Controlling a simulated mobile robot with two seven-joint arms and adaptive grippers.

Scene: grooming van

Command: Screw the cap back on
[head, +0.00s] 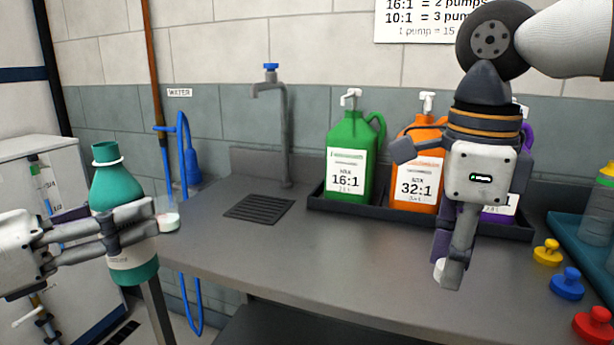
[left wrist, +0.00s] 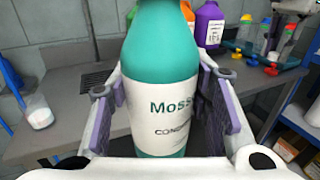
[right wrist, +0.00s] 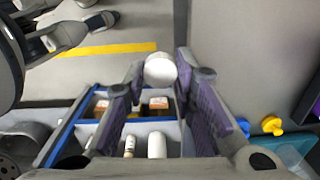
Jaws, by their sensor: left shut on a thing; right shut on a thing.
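A teal bottle (head: 115,187) with a white label stands upright in my left gripper (head: 128,232), at the left of the head view. Its neck is open, with a white ring around it. In the left wrist view the bottle (left wrist: 162,70) fills the space between the fingers. My right gripper (head: 448,268) points down over the counter at the right, shut on a white cap (head: 438,268). In the right wrist view the cap (right wrist: 160,70) sits between the fingertips. The cap is well apart from the bottle.
Green (head: 349,155) and orange (head: 417,140) pump jugs stand in a black tray (head: 385,207) behind my right gripper; a purple jug is partly hidden. A small cup with white contents (head: 168,220) is beside the bottle. Coloured knobs (head: 567,284) lie at right. The middle counter is clear.

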